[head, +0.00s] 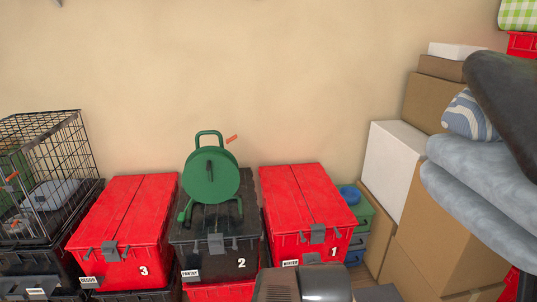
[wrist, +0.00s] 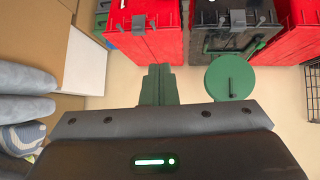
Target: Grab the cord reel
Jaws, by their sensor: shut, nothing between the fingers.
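The green cord reel (head: 211,176) stands upright on the black tote marked 2 (head: 245,247), between two red totes. Its round disc faces me, with a loop handle on top and green legs below. In the wrist view, the scene appears turned over, and the reel (wrist: 231,77) shows just right of my gripper (wrist: 158,69). My gripper's dark green fingers are together and empty, apart from the reel in the picture. I cannot make out the fingers in the head view.
A red tote marked 3 (head: 125,220) stands left of the reel, and one marked 1 (head: 306,205) stands right. A wire cage (head: 62,130) is at the far left. Cardboard boxes (head: 440,240) and folded grey-blue bedding (head: 475,160) crowd the right. Bare wall is behind the reel.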

